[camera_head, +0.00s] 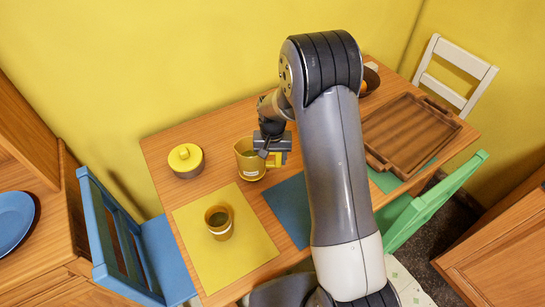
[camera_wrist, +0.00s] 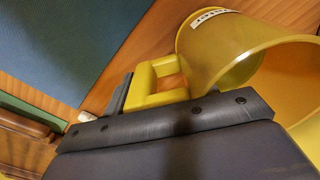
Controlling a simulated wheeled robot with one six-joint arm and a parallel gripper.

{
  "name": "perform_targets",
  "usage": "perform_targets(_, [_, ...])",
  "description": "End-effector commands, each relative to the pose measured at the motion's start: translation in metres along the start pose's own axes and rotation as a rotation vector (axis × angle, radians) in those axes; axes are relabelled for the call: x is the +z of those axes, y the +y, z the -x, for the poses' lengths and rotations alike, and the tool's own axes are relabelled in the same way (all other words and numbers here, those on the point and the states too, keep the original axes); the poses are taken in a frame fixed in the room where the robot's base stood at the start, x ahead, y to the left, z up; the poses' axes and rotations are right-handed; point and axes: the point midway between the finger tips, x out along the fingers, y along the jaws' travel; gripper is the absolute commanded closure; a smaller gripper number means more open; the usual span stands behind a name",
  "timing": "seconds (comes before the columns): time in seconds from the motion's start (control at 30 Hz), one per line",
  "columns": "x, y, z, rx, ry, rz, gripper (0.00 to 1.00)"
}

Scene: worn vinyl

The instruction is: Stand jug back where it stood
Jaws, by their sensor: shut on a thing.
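The jug (camera_head: 248,158) is yellow, with a yellow handle on its right side and a pale label near its base. It is upright over the wooden table, behind the yellow placemat; I cannot tell whether its base touches the wood. My gripper (camera_head: 272,148) comes from the right and is shut on the jug's handle. In the wrist view the jug (camera_wrist: 215,50) is large at the upper right, and its handle (camera_wrist: 155,85) lies at the dark gripper finger (camera_wrist: 170,118). The far finger is mostly hidden.
A yellow-lidded pot (camera_head: 186,160) stands left of the jug. A yellow cup (camera_head: 219,222) stands on the yellow placemat (camera_head: 255,245). A blue placemat (camera_head: 288,210) lies partly behind my arm. A wooden tray (camera_head: 410,135) is at the right. Bare wood (camera_head: 215,135) shows behind the jug.

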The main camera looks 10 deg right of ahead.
Motion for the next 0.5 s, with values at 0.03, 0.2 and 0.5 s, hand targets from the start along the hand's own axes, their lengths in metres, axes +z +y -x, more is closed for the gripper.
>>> perform_targets(0.03, [-0.0004, -0.0002, -0.0006, -0.001, 0.001, 0.0, 1.0])
perform_targets(0.2, [-0.0004, -0.0001, -0.0026, 0.0, 0.001, 0.0, 1.0])
perform_targets(0.5, [-0.0004, -0.0002, -0.0061, 0.0, 0.001, 0.0, 1.0])
